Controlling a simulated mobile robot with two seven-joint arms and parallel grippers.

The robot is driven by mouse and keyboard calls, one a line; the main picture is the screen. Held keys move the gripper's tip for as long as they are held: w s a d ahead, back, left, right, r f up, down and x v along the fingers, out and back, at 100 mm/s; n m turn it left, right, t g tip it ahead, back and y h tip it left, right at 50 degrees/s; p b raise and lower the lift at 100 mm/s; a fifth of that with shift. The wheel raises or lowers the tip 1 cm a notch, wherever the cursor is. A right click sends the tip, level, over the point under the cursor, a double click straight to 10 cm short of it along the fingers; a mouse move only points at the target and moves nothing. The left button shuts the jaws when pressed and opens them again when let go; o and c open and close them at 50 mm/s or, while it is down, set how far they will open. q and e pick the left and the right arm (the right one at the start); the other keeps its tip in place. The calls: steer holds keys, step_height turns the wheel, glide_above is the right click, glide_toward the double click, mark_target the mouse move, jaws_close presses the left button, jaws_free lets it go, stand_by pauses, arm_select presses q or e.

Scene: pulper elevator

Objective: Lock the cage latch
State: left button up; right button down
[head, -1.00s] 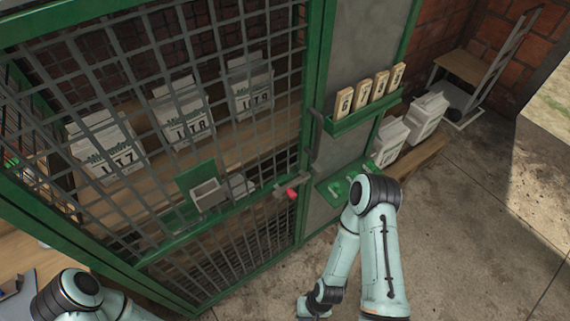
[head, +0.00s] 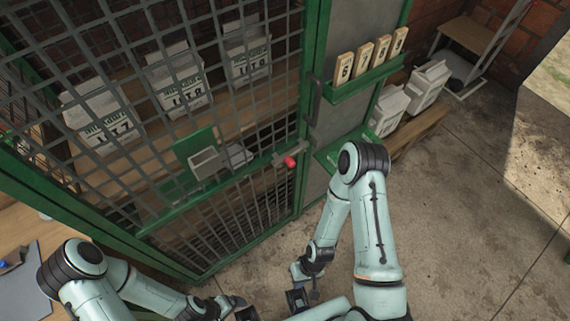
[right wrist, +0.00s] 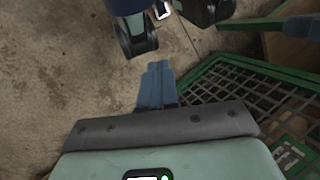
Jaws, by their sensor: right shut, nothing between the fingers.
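The cage latch is a grey metal piece (head: 287,152) with a red knob (head: 291,162) at the right edge of the green mesh cage door (head: 222,195). Whether its bolt is engaged is too small to tell. My right gripper (head: 297,298) is low in the head view, below and apart from the latch. In the right wrist view its blue fingers (right wrist: 157,70) are together and empty, over the concrete floor. My left gripper (head: 238,306) is at the bottom edge, partly cut off, and its jaws are unclear.
White bags (head: 180,83) stand on a wooden shelf behind the mesh. A dark vertical handle (head: 316,101) is right of the latch. A green rack (head: 365,83) holds several numbered wooden tags. A bench (head: 418,135) with bags stands behind. The concrete floor (head: 470,220) at right is clear.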

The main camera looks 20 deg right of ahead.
mark_target(289, 165)
steer(key=w+d+n+g+h+b, duration=0.1)
steer(key=w+n+h+b, duration=0.4)
steer(key=w+n+h, duration=0.8)
arm_select(q)
step_height(289, 165, down, 8)
steer(key=s+b, duration=0.1)
steer(key=b, duration=0.2)
steer(key=shift+s+f, duration=0.15)
steer(key=shift+s, duration=0.2)
arm_select(e)
steer(key=w+a+r+n+t+h, duration=0.3)
steer(key=w+r, duration=0.4)
steer(key=r, duration=0.5)
steer(key=w+a+r+n+t+h, duration=0.3)
steer(key=w+a+r+n, duration=0.2)
steer(key=r, duration=0.7)
steer(key=shift+w+a+r+n+t, duration=0.4)
steer(key=shift+w+n, duration=0.3)
steer(key=shift+w, duration=0.3)
steer(key=shift+f, duration=0.1)
steer(key=x, duration=1.4)
steer(key=shift+b, duration=0.4)
arm_select(q)
steer(key=shift+w+f, duration=0.15)
steer(key=shift+f, duration=0.2)
